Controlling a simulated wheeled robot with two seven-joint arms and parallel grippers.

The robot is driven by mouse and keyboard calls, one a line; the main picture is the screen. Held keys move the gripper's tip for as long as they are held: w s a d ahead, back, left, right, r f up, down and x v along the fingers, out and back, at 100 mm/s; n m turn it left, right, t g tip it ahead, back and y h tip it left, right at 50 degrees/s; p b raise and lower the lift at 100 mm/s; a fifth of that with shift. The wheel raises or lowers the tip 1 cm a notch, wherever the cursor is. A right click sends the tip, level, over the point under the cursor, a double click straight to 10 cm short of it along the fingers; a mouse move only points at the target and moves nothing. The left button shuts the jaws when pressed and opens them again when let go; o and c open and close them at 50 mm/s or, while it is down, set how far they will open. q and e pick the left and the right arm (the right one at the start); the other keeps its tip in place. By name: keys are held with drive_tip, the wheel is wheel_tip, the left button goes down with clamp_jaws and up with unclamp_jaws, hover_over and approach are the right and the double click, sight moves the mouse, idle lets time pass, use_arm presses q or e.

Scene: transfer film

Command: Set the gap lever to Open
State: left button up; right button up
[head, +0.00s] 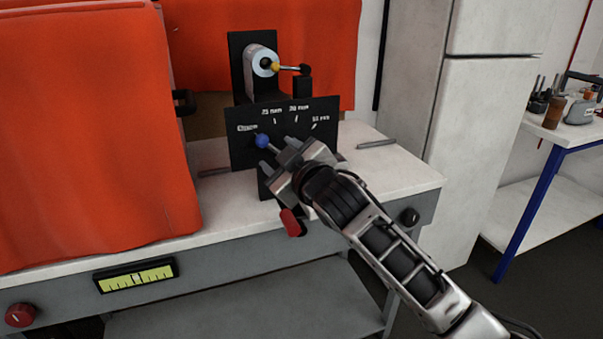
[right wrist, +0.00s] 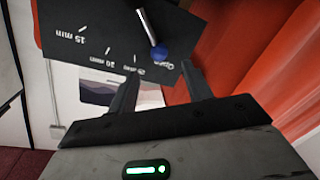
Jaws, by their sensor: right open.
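The gap panel (head: 245,152) is an upright black plate with white labels for Open, 25 mm, 20 mm and 15 mm. The gap lever's blue knob (head: 262,140) sits close to the Open label at the panel's left; in the right wrist view the knob (right wrist: 158,53) and its silver rod (right wrist: 147,27) point toward that end. My right gripper (head: 279,155) is open just in front of the panel and hides the lever's pivot. In the right wrist view its fingers (right wrist: 160,76) are apart, with the knob beyond the gap between their tips. My left gripper is out of view.
Orange curtains (head: 95,125) hang left of and behind the panel. A metal roller (head: 262,65) with a small handle stands above it. The pale bench top (head: 385,178) has thin rods on it. A grey cabinet (head: 475,130) stands to the right.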

drive_tip(key=v, duration=0.8)
drive_tip(key=shift+s+b, duration=0.2)
drive_tip(key=shift+b, duration=0.1)
drive_tip(key=shift+d+f, duration=0.1)
drive_tip(key=s+d+f+m+g+h, duration=0.1)
drive_tip(key=s+d+f+m, duration=0.15)
drive_tip(key=f, duration=0.45)
drive_tip(key=s+d+f+m+h, duration=0.1)
drive_tip(key=s+d+f+m, duration=0.2)
drive_tip(key=f, duration=0.5)
drive_tip(key=s+d+f+m+g+h, duration=0.1)
drive_tip(key=s+d+f, duration=0.1)
drive_tip(key=s+f, duration=0.4)
drive_tip(key=s+d+f+m+g+h, duration=0.1)
drive_tip(key=s+d+f+m, duration=0.1)
drive_tip(key=s+d+f, duration=0.2)
drive_tip(key=s+d+f+m+g+h, duration=0.1)
drive_tip(key=s+d+f, duration=0.3)
drive_tip(key=s+f, duration=0.4)
drive_tip(key=shift+s+f+m, duration=0.35)
drive_tip(key=shift+s, duration=0.35)
